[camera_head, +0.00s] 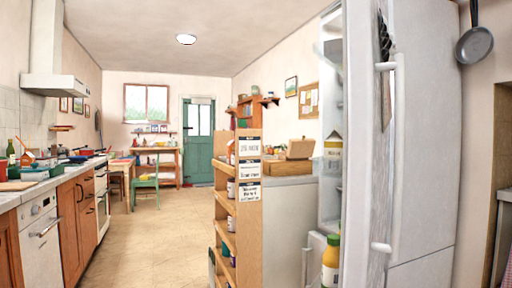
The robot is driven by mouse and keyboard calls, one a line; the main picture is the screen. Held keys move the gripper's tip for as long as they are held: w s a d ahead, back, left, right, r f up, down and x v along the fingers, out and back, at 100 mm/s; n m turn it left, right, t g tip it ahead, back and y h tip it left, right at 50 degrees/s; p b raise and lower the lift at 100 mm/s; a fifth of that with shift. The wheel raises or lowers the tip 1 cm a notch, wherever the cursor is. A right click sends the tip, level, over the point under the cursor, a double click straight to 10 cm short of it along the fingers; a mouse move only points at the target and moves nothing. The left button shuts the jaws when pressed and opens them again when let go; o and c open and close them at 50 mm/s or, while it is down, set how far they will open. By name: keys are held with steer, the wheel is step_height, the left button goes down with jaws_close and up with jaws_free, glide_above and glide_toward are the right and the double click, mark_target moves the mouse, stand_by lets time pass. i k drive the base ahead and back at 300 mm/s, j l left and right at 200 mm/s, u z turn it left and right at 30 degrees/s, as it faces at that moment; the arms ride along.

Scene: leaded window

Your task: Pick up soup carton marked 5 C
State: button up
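A carton (333,146) with a dark and yellow gabled top stands inside the open fridge (331,190), right of the picture's middle. The fridge door partly covers the view inside. I cannot read any mark on the carton, so I cannot tell whether it is the soup carton marked 5 C. My gripper is not in view.
The white fridge door (420,150) stands open at the right. An orange bottle (330,262) with a green cap is low by the fridge opening. A wooden shelf unit (249,215) with labels stands left of the fridge. The floor (150,235) is clear in the middle.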

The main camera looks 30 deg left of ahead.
mark_target(28, 158)
steer(key=u, duration=2.4)
steer(key=i+l+z, duration=0.35)
steer(key=i, duration=0.55)
steer(key=i+z, duration=0.35)
steer(key=i, duration=0.6)
steer(key=i+u, duration=0.1)
steer(key=i, duration=0.6)
steer(key=i+l, duration=0.15)
steer(key=i, duration=0.55)
steer(key=i+l+u, duration=0.15)
steer(key=i, duration=0.5)
